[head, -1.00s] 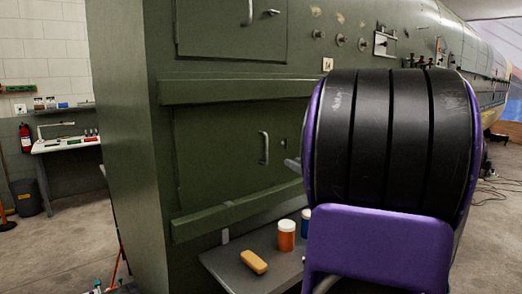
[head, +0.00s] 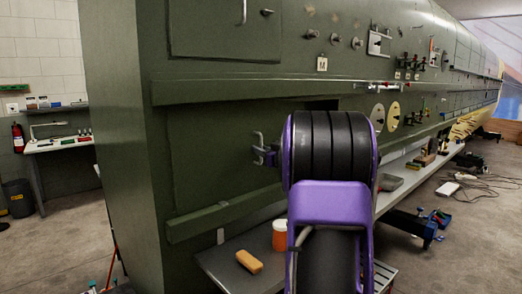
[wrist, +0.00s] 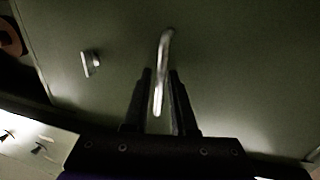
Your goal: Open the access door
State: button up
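The access door is a green panel (head: 215,150) low on the green fuselage side, between two horizontal rails. Its bar handle (head: 259,138) shows upright in the head view, and also in the wrist view (wrist: 166,45). My gripper (head: 266,155) is at the handle. In the wrist view its two fingers (wrist: 161,75) stand apart on either side of the bar, with narrow gaps showing. A small metal latch (wrist: 90,63) sits left of the handle in the wrist view. My arm hides the door's right side in the head view, so I cannot tell whether it is ajar.
A shelf (head: 225,262) below the door holds a yellow block (head: 249,261) and an orange jar (head: 280,236). A second green panel (head: 225,30) is above. Cables (head: 485,187) lie on the floor at right.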

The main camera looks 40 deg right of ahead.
grip_shut()
dwell(1.4)
